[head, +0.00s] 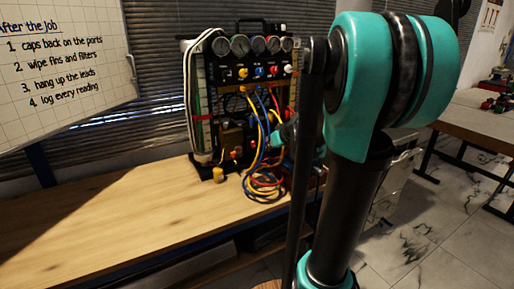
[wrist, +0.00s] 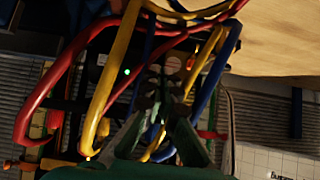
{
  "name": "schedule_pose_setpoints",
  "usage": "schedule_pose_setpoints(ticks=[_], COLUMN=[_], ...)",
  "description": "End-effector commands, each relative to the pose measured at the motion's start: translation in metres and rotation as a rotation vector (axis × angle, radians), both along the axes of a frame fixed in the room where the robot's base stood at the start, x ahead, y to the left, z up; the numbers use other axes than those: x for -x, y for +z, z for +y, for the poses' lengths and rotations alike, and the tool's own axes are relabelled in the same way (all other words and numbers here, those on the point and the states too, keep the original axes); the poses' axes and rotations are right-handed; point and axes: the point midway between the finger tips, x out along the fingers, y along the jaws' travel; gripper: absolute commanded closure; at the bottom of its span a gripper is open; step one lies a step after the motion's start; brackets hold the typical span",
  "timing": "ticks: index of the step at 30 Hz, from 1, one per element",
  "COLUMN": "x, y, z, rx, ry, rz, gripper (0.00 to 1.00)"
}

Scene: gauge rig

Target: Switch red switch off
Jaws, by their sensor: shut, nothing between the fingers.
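The gauge rig (head: 228,98) stands upright on the wooden bench, with a row of dials on top and coloured hoses hanging down its front. I cannot surely pick out the red switch in either view; a small orange-red spot (head: 236,153) shows low on the panel, too small to identify. My gripper (head: 285,132) is at the right front of the rig, partly hidden by my arm. In the wrist view my gripper (wrist: 163,88) is shut and empty, pointing at the dark panel among the hoses. Contact cannot be told.
Yellow hoses (wrist: 115,75), red hoses (wrist: 62,75) and blue hoses (wrist: 212,80) loop close around my gripper. A hose coil (head: 265,183) lies at the rig's foot. The wooden bench (head: 110,225) is clear to the left. A whiteboard (head: 65,55) hangs behind.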

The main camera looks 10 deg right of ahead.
Motion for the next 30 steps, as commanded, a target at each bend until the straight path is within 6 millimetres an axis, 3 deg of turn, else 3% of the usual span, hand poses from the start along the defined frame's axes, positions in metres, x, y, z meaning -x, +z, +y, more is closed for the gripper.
schedule_pose_setpoints(ticks=[1, 5, 16, 22, 30], x=[-0.011, -0.026, -0.028, -0.038, -0.067], y=[0.007, 0.018, 0.020, 0.012, -0.011], z=[-0.007, -0.015, -0.015, -0.012, -0.001], rx=[0.001, 0.007, 0.008, 0.010, 0.008], ry=[0.000, 0.004, 0.005, 0.007, 0.007], rz=[-0.024, -0.060, -0.067, -0.066, -0.066], gripper=[1.00, 1.00, 1.00, 1.00, 1.00])
